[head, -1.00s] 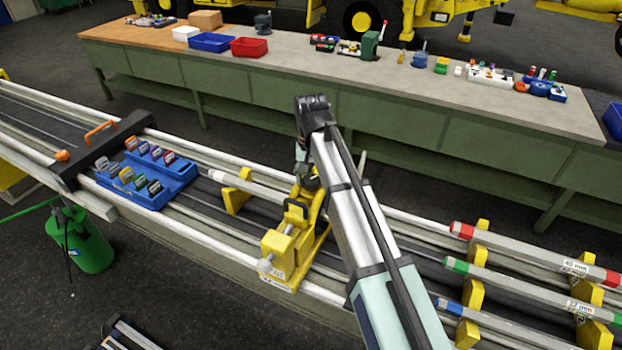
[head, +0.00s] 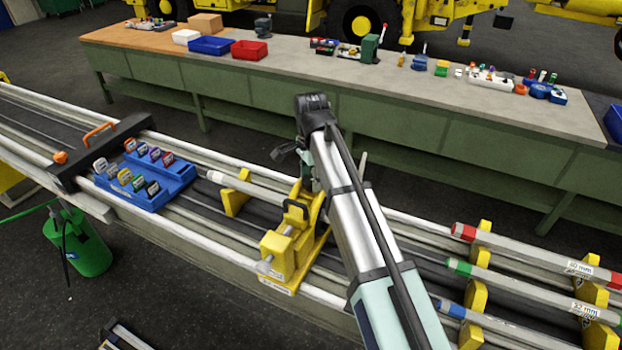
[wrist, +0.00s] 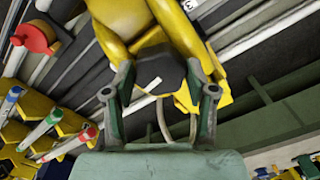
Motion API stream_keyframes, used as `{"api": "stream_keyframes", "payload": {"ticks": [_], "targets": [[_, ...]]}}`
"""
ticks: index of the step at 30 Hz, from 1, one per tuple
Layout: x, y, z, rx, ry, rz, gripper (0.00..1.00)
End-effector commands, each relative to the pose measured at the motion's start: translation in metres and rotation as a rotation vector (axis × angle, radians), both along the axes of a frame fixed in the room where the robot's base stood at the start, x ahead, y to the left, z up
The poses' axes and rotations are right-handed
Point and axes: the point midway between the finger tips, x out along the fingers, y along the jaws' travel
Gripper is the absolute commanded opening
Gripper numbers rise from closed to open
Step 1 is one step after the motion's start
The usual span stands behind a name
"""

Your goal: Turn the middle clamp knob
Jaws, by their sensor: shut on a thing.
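The yellow middle clamp (head: 279,246) sits on the rails in the centre of the head view, with a dark loop handle on it. In the wrist view the clamp's yellow body (wrist: 130,22) fills the top. My gripper (wrist: 160,88) has its two fingers on either side of a dark, faceted knob (wrist: 158,70) and is shut on it. In the head view my arm hides the knob and most of my gripper.
A blue rack (head: 150,186) with several labelled tags lies on the rails to the left. Colour-tipped tubes (head: 520,280) rest in yellow supports at right. A long workbench (head: 400,105) stands behind the rails.

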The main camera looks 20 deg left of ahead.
Motion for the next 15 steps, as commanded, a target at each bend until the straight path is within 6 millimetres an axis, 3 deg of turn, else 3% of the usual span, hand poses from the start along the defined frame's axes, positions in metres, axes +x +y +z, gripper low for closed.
{"api": "stream_keyframes", "payload": {"ticks": [15], "targets": [[-0.0019, -0.0008, -0.0025, -0.003, 0.005, -0.491, 0.22]]}}
